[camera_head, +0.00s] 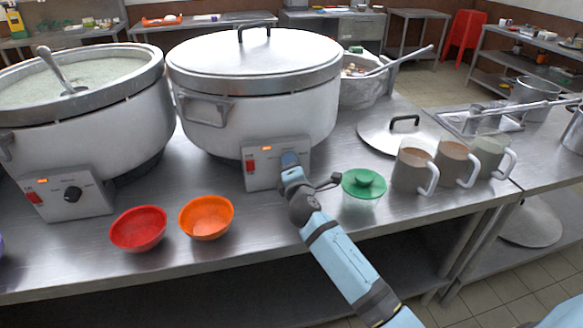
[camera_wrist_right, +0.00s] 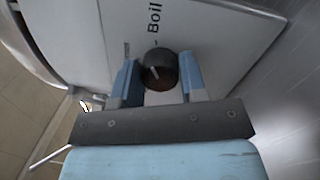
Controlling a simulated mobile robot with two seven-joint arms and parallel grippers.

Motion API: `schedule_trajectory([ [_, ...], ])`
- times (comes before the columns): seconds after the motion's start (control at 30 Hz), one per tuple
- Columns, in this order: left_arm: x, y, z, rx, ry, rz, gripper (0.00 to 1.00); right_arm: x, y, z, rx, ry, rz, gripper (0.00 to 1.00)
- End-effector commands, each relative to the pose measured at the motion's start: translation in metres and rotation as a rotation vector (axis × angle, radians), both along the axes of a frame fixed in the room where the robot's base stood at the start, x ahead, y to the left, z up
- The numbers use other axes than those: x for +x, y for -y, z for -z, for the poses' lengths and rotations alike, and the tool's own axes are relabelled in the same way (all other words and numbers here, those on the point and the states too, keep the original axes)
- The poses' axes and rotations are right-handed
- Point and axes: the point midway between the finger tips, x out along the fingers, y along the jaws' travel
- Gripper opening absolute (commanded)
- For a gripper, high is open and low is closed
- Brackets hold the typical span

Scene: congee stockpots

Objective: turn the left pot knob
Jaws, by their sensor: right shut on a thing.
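The left stockpot (camera_head: 85,110) is open, with pale congee and a ladle inside. Its black knob (camera_head: 73,193) sits on a grey control box at the front, with nothing touching it. A second, lidded stockpot (camera_head: 255,100) stands to its right. My right gripper (camera_head: 289,160) is at this lidded pot's control box (camera_head: 262,167) and hides its knob in the head view. In the right wrist view, the fingers are on both sides of a dark round knob (camera_wrist_right: 160,70) below the word "Boil", shut on it. My left gripper is out of view.
A red bowl (camera_head: 138,229) and an orange bowl (camera_head: 206,217) stand near the table's front edge. A green-lidded container (camera_head: 363,187) is close to the right of my right arm. Mugs (camera_head: 412,170) and a pot lid (camera_head: 400,135) lie farther right.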

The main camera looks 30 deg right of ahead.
Motion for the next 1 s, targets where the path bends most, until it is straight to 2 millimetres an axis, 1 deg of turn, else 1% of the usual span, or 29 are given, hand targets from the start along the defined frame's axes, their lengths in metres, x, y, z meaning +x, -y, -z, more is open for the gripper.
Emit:
schedule_trajectory([
  [0.2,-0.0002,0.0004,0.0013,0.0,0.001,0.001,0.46,-0.0001,-0.0004,0.0006,0.05,0.013,0.0,0.15],
  [0.67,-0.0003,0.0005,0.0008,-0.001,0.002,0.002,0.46,0.0,-0.0003,0.0003,0.059,0.015,-0.001,0.15],
  [0.7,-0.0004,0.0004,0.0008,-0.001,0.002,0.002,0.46,0.0,-0.0003,0.0003,0.059,0.015,-0.001,0.46],
  [0.77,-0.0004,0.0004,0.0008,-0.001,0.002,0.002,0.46,0.0,-0.0003,0.0003,0.059,0.015,-0.001,0.6],
  [0.8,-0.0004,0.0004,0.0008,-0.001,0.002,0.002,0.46,0.0,-0.0002,0.0003,0.059,0.015,0.0,0.64],
  [1.0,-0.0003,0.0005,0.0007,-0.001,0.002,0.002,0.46,0.0001,-0.0001,0.0003,0.059,0.015,0.0,0.64],
])
